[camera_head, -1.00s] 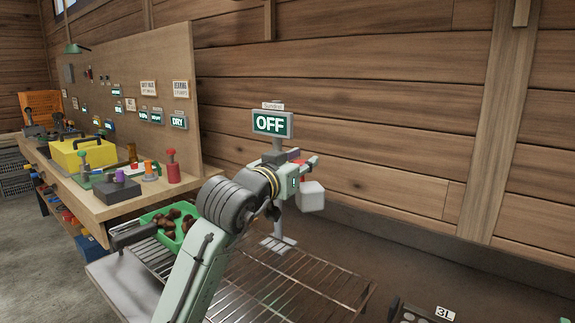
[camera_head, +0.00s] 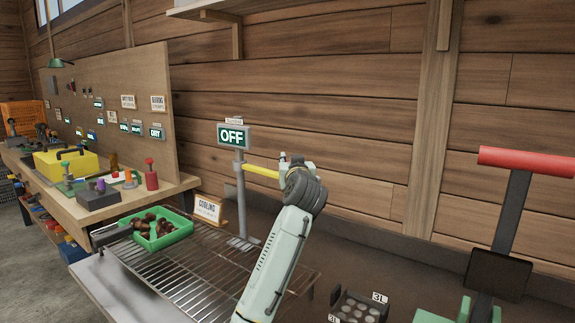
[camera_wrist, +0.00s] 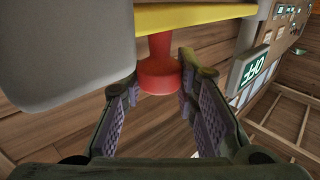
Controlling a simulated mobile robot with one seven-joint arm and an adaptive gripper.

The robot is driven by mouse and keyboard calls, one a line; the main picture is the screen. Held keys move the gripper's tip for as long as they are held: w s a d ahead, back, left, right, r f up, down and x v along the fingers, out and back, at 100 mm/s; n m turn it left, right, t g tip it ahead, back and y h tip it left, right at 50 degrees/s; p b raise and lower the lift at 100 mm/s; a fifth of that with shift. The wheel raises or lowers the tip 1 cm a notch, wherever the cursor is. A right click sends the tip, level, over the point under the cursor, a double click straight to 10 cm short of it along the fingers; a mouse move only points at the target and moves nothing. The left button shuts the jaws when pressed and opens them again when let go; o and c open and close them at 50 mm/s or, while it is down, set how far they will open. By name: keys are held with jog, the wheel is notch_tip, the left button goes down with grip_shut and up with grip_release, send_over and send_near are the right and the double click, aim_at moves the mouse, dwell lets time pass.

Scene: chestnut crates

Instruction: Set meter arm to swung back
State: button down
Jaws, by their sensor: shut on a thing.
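The meter arm is a yellow bar (camera_head: 262,171) that reaches right from a grey post (camera_head: 239,195) under a green OFF sign (camera_head: 233,136). In the wrist view, a red knob (camera_wrist: 158,78) hangs from the yellow bar (camera_wrist: 195,16), with a grey rounded block (camera_wrist: 65,50) at the bar's end. My gripper (camera_wrist: 158,84) is shut on the red knob, one finger on each side. In the head view my wrist hides the knob and the block. The OFF sign also shows in the wrist view (camera_wrist: 254,68).
A wire rack (camera_head: 190,270) lies below, with a green tray (camera_head: 163,240) of chestnuts and a COOLING sign (camera_head: 208,209). A red-handled press (camera_head: 525,160) stands at the right. A workbench (camera_head: 110,207) is at the left, and a plank wall lies behind.

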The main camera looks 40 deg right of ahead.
jog(key=shift+w+d+r+n+t+y, duration=0.15)
jog(key=shift+d+n+t+y, duration=0.35)
jog(key=shift+d, duration=0.45)
jog(key=c, duration=1.7)
grip_release()
jog(key=shift+r, duration=0.1)
jog(key=shift+o, duration=1.3)
jog(key=shift+d+f, duration=0.2)
jog(key=shift+d, duration=0.05)
jog(key=shift+o, duration=0.8)
jog(key=shift+a, duration=0.1)
jog(key=shift+w, duration=0.1)
